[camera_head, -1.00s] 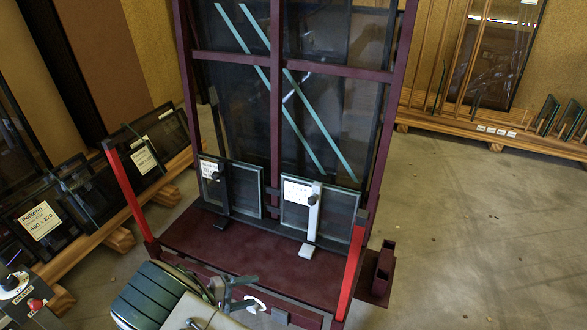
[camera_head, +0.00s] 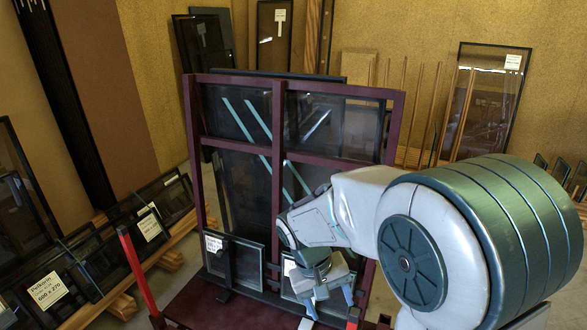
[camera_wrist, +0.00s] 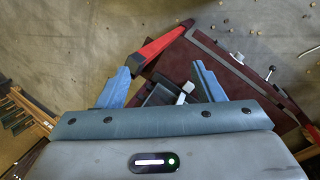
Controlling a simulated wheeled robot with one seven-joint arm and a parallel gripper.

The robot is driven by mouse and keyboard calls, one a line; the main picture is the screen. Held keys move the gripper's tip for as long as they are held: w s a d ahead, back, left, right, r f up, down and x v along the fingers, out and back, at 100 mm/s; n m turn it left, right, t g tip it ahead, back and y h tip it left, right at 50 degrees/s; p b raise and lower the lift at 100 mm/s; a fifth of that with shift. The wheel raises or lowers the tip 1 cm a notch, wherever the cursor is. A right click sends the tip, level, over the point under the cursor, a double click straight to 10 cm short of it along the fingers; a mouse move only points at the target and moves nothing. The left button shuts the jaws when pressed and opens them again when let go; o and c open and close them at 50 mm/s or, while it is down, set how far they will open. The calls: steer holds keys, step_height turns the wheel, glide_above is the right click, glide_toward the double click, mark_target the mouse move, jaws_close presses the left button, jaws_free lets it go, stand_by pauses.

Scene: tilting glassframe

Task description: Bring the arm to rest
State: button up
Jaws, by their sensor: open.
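My gripper (camera_head: 329,308) hangs at the end of my bent arm, which fills the right half of the head view. The gripper is in front of the lower right part of the dark red glass frame (camera_head: 333,160). It hides most of the right small pane (camera_head: 290,268) there. The left small pane (camera_head: 236,262) is clear of the arm. In the wrist view the frame's dark red base (camera_wrist: 215,68) and a red bar (camera_wrist: 160,42) lie beyond the fingers.
Racks of leaning glass panes (camera_head: 75,275) stand along the left. More panes lean on the back wall, with a dark-framed one (camera_head: 487,95) at the right. A red upright bar (camera_head: 137,270) stands at the frame's front left. Concrete floor shows in the wrist view (camera_wrist: 90,40).

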steer(key=s+d+r+m+t+y+p, duration=0.1)
steer(key=s+d+r+p, duration=0.2)
steer(key=r, duration=0.5)
steer(key=s+d+r+m+t+y+p, duration=0.1)
steer(key=s+d+r+p, duration=0.3)
steer(key=s+r, duration=0.4)
steer(key=shift+d+r+m+t+y+p, duration=0.15)
steer(key=shift+r+m+t+y+p, duration=0.2)
steer(key=shift+t+y+p, duration=0.45)
